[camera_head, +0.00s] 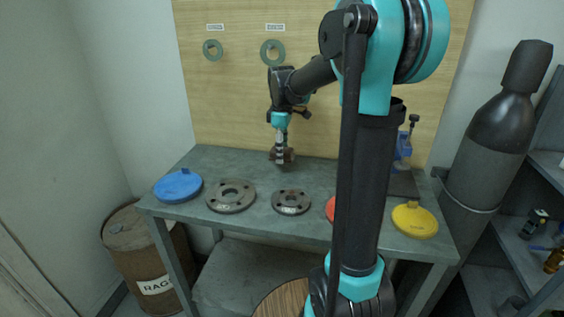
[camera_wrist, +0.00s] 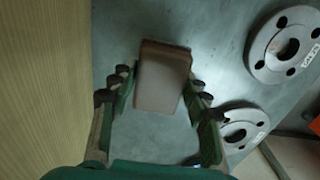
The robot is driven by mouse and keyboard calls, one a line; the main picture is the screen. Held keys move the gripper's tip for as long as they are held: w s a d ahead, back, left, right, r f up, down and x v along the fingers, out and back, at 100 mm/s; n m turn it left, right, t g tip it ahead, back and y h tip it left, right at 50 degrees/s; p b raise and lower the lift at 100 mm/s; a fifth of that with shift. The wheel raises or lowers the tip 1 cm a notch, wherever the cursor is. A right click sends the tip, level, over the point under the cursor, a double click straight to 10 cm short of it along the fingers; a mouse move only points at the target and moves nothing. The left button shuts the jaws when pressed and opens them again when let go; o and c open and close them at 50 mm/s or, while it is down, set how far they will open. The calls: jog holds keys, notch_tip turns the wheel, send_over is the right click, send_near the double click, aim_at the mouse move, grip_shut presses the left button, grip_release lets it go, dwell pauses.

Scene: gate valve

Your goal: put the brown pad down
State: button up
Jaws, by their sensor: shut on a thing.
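The brown pad (camera_wrist: 162,75) is a small block between the fingers of my gripper (camera_wrist: 161,92) in the wrist view. In the head view my gripper (camera_head: 280,146) points down over the back middle of the workbench, with the pad (camera_head: 287,157) at its tips. The gripper is shut on the pad. I cannot tell whether the pad touches the bench top or hangs just above it. The grey-green bench top (camera_head: 232,166) around it is bare.
Two grey flanges (camera_head: 231,196) (camera_head: 291,202) lie in front of the pad. A blue disc (camera_head: 178,186) is at left, a yellow disc (camera_head: 415,220) at right. A red disc (camera_head: 331,209) is partly hidden by my arm. A wooden board (camera_head: 230,100) stands behind the bench.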

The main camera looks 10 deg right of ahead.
aim_at(282, 168)
notch_tip(282, 168, down, 4)
jog(key=shift+r, duration=0.1)
jog(key=shift+w+f, duration=0.2)
jog(key=shift+s+f, duration=0.1)
jog(key=shift+f, duration=0.2)
jog(key=shift+s+f, duration=0.15)
jog(key=shift+f, duration=0.05)
jog(key=o, duration=1.1)
jog(key=shift+f, duration=0.1)
jog(key=shift+o, duration=1.1)
jog(key=shift+w+f, duration=0.1)
jog(key=shift+w, duration=0.1)
